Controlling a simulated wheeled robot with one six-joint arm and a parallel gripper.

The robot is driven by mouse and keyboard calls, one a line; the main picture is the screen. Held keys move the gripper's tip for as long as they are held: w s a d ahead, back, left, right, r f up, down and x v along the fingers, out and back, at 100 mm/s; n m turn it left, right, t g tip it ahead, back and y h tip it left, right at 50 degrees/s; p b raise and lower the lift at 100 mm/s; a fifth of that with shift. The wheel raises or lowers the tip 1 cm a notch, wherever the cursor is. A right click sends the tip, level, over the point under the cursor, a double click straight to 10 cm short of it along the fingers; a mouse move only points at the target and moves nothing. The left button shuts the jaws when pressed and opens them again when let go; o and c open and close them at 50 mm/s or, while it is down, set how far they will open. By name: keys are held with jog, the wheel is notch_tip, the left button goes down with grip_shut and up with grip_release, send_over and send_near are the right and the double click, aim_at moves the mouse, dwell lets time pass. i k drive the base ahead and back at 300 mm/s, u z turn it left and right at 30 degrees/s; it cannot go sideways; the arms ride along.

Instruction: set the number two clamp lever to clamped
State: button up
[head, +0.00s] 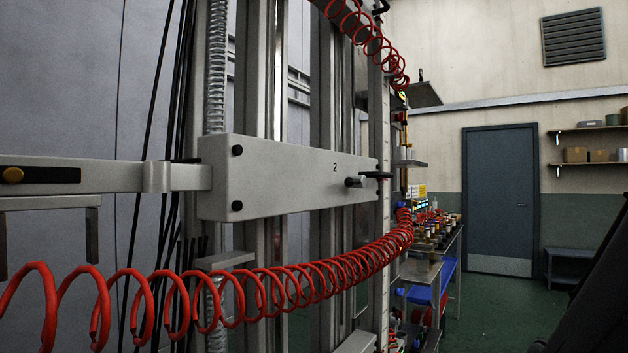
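A grey carriage plate (275,178) marked with a small black 2 is mounted across the vertical metal rails, in the middle of the head view. My gripper is not in view.
A coiled red hose (270,290) sags across the foreground below the plate, and another hangs above. A grey arm (110,178) extends left from the plate. Behind on the right are a cluttered bench (425,270), a closed dark door (500,195) and open green floor (490,310).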

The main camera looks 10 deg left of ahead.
aim_at(351, 182)
jog(key=z, duration=0.05)
jog(key=k, duration=0.5)
jog(key=z, duration=0.85)
jog(key=i, duration=0.75)
jog(key=u, duration=1.5)
